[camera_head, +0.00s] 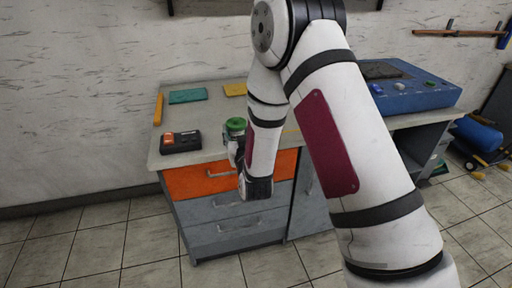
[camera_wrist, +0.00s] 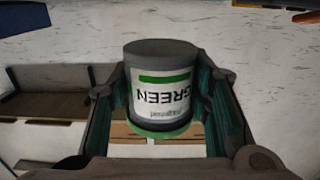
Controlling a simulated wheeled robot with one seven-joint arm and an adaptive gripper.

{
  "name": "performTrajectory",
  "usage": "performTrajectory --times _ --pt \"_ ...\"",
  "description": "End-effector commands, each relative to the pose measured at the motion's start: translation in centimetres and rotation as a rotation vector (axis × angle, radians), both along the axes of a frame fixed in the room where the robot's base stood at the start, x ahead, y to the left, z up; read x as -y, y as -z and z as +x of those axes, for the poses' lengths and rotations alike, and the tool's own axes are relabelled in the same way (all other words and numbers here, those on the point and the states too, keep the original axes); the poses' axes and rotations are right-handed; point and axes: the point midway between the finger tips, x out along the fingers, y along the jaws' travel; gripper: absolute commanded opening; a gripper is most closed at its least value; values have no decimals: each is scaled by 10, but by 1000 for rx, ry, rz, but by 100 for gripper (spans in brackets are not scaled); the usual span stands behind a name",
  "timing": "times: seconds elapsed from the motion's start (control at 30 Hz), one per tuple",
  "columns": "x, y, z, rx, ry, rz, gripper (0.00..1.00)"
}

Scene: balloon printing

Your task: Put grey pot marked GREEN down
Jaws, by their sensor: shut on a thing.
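The grey pot marked GREEN (camera_wrist: 160,88) sits between the two fingers of my gripper (camera_wrist: 163,100) in the wrist view. Its label reads upside down there, with the green end at the bottom of the picture. In the head view its green top (camera_head: 236,123) faces up, near the front edge of the worktop (camera_head: 212,124). My gripper (camera_head: 236,150) is shut on the pot, partly hidden by my arm. I cannot tell whether the pot touches the worktop.
A black box with an orange switch (camera_head: 180,142) stands left of the pot. A teal mat (camera_head: 188,96), a yellow mat (camera_head: 235,89) and a yellow bar (camera_head: 158,109) lie behind. A blue machine (camera_head: 420,94) stands right. The orange drawer (camera_head: 200,179) is below. Worktop left of the pot is partly bare.

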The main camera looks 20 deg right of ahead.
Motion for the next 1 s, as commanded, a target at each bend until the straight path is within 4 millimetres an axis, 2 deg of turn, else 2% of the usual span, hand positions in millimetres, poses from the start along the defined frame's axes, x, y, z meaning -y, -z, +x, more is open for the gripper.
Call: performTrajectory --times 0.03,0.2,0.4,0.53,0.67,1.0 --pt "-14 7 14 8 -5 2 14" --pt "-48 11 42 7 -5 3 14" --pt "-78 10 57 4 -10 1 14" --pt "-85 9 61 3 -10 1 14" --pt "-73 10 62 1 -7 -2 14" --pt "8 17 67 2 -5 -2 14"
